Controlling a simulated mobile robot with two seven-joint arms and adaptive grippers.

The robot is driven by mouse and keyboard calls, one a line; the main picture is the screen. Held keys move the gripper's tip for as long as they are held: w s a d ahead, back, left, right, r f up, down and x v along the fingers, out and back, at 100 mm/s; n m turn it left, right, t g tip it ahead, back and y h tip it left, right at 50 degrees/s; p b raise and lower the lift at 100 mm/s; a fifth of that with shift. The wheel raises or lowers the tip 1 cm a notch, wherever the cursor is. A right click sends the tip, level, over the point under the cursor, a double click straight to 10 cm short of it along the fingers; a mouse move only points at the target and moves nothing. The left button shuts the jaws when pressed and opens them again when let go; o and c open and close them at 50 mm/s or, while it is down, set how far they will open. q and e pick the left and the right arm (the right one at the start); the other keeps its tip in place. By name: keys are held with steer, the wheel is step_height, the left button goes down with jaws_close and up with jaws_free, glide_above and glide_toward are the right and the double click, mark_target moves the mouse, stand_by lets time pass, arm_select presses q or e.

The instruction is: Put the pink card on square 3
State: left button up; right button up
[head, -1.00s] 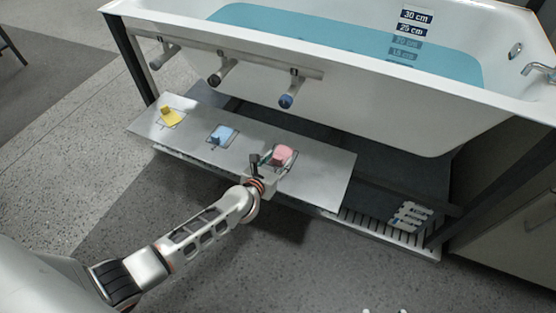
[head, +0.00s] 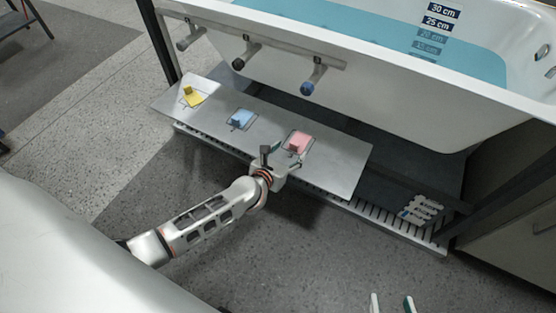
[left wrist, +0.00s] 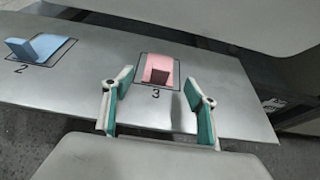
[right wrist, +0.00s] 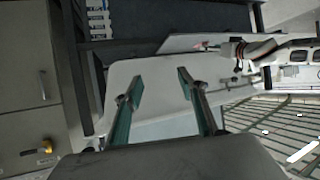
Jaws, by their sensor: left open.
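The pink card (head: 299,141) lies on the marked square on the metal shelf, with its upright tab standing. In the left wrist view the pink card (left wrist: 160,67) is inside the outline labelled 3 (left wrist: 155,93). My left gripper (head: 281,154) is open and empty at the shelf's near edge, just short of the card. In the left wrist view its fingers (left wrist: 158,81) are apart, one on each side of the square's near part. My right gripper (head: 391,303) shows only its fingertips at the bottom of the head view. In the right wrist view it is open and empty (right wrist: 159,77).
A blue card (head: 241,118) is on square 2 and a yellow card (head: 193,96) is on the left square. Knobs on a rail (head: 250,48) hang above the shelf (head: 345,165). The bathtub (head: 400,105) stands behind. Floor in front is clear.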

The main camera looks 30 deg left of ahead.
arm_select(q)
steer(key=p+v, duration=0.1)
steer(key=v, duration=0.6)
steer(key=shift+p, duration=0.35)
arm_select(e)
steer(key=shift+s+d+f+n+g+h, duration=0.4)
steer(key=shift+s+d+f+g, duration=0.1)
steer(key=shift+s+d+f, duration=0.55)
steer(key=shift+w, duration=0.25)
